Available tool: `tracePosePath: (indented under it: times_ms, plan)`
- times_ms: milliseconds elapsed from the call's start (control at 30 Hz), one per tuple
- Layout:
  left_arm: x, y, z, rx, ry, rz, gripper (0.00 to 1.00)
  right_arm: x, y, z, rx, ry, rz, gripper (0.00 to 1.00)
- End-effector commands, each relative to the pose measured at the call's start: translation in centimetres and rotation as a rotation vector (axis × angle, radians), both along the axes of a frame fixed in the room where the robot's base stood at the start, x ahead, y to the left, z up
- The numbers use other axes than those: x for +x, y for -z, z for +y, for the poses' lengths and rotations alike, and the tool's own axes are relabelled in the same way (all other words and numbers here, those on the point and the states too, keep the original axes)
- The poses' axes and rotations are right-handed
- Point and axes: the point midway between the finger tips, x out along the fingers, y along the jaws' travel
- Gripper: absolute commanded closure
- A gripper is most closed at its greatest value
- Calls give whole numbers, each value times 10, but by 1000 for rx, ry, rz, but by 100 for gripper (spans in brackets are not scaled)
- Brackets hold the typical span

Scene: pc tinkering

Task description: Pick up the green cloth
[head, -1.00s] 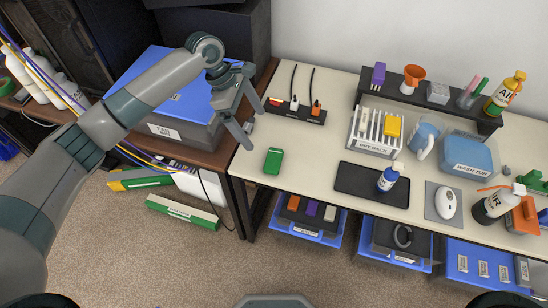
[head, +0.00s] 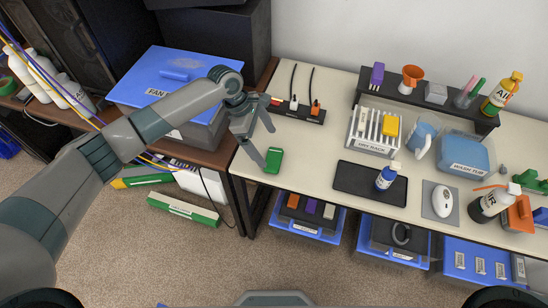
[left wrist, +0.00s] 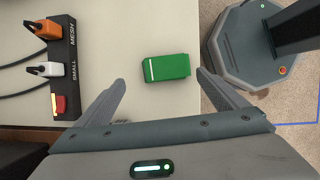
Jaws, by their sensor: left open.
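The green cloth (head: 274,160) is a small folded block with a white stripe, lying on the left part of the cream table (head: 310,150). It also shows in the left wrist view (left wrist: 167,67), ahead of the fingers and roughly between their lines. My left gripper (head: 267,149) is open and empty, above the table's left end. One fingertip overlaps the cloth's left edge in the head view; I cannot tell whether they touch. My right gripper is not in view.
A power strip (head: 298,110) with plugs lies behind the cloth; it also shows in the left wrist view (left wrist: 62,60). A black mat (head: 350,180) with a blue bottle (head: 387,176) is to the right. A blue-lidded box (head: 170,85) stands left. The table between cloth and mat is clear.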

Motion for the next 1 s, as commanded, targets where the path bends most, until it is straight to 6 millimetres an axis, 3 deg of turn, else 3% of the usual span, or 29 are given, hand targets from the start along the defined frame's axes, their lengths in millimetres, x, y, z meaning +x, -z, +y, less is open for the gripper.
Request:
tracePosePath:
  times_ms: [267,500,967,1000]
  plan:
    - [-11,22,-13,1,1,3,8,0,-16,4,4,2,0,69]
    - [-12,44,-21,0,-1,1,8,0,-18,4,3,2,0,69]
    - [-12,45,-21,0,-1,1,8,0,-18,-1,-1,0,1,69]
    - [-12,45,-21,0,-1,1,13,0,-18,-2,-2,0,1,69]
